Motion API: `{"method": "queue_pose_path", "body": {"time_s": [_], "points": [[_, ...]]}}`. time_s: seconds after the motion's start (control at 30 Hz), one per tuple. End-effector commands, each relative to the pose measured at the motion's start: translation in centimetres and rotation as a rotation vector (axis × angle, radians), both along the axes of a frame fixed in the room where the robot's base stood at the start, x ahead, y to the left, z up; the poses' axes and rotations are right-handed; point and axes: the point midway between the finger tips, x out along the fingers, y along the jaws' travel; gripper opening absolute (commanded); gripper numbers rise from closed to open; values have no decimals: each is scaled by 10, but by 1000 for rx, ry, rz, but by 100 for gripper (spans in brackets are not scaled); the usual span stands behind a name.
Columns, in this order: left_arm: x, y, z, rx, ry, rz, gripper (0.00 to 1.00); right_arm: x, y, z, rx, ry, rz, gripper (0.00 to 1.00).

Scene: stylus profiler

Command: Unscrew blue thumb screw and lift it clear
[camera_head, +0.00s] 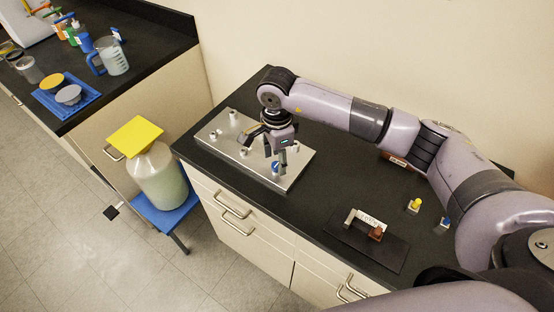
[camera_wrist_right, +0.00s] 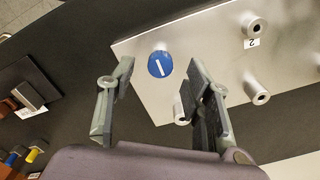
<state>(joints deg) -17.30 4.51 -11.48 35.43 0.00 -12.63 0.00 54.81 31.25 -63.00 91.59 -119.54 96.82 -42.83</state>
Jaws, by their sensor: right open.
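The blue thumb screw (camera_wrist_right: 160,64) is a round blue head with a white slot mark. It sits on the silver metal plate (camera_wrist_right: 140,98) near one edge. In the head view the screw (camera_head: 275,168) shows just below my right gripper (camera_head: 279,153), partly covered by its fingers. My right gripper (camera_wrist_right: 160,95) is open in the wrist view, with the blue head in line with the gap between its fingers, beyond the tips. I cannot tell the exact height between them. The plate (camera_head: 290,178) lies on the black bench. My left gripper is not seen.
Several silver posts (camera_wrist_right: 254,27) stand on the plate, one beside a label "2". A black pad (camera_head: 375,252) with a small assembly lies to the right, near yellow (camera_head: 414,205) and blue (camera_head: 445,223) knobs. The bench between plate and pad is clear.

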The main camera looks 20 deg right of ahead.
Motion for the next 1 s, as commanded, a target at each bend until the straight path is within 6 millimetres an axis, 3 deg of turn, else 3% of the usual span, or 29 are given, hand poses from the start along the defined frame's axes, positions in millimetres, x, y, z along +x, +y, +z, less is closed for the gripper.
{"method": "queue_pose_path", "body": {"time_s": [0.23,0.6,1.0], "points": [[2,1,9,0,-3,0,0,0,0,-26,0,1,-1,46],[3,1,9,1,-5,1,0,0,0,-31,0,0,1,46],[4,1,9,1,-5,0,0,0,0,-31,0,0,0,19]]}}
